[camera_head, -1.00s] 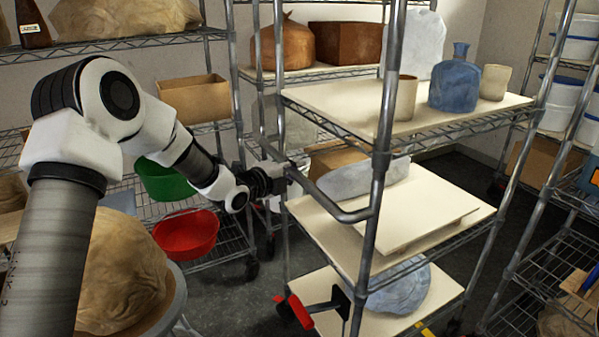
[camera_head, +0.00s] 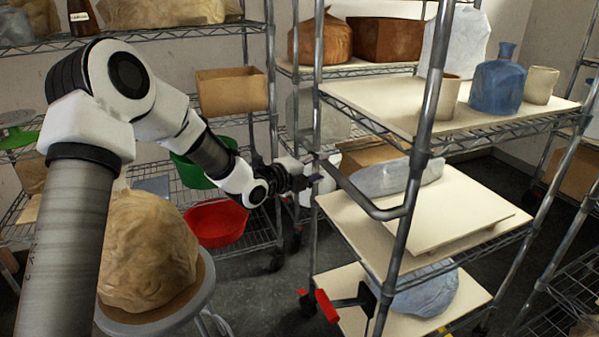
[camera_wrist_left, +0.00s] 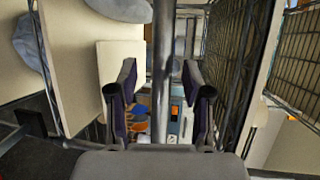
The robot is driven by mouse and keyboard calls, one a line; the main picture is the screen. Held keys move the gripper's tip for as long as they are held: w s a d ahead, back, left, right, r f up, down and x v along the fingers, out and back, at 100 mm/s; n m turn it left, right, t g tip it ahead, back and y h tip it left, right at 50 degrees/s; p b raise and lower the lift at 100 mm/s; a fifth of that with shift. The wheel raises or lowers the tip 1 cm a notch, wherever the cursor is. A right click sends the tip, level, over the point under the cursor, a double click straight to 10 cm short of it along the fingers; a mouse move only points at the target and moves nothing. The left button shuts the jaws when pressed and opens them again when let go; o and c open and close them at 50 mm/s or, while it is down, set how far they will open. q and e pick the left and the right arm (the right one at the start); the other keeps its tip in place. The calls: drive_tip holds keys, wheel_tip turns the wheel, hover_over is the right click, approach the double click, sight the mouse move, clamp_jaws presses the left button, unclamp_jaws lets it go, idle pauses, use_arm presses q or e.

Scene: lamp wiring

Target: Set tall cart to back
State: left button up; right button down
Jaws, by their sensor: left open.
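The tall cart is a metal wire rack with pale boards; its front post (camera_head: 418,160) and side handle (camera_head: 368,200) face me. It carries a blue bottle (camera_head: 497,82) and cups on the upper shelf, a grey-blue long piece (camera_head: 398,177) on the middle one and a round blue piece (camera_head: 425,296) below. My left gripper (camera_head: 316,178) is open at the handle's far end. In the left wrist view, a vertical metal bar (camera_wrist_left: 163,60) lies in line with the gap between the open fingers (camera_wrist_left: 162,98); I cannot tell whether they touch it. My right gripper is out of view.
Wire shelving with a cardboard box (camera_head: 232,92), a green bowl (camera_head: 190,170) and a red bowl (camera_head: 216,222) stands behind my left arm. A clay lump (camera_head: 148,250) sits on a round stool at front left. Another rack stands at right. Dark floor (camera_head: 262,300) shows between.

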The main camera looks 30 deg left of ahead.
use_arm(q)
drive_tip(key=v, duration=0.9)
drive_tip(key=shift+s+a, duration=0.25)
drive_tip(key=shift+s, duration=0.1)
drive_tip(key=shift+f, duration=0.15)
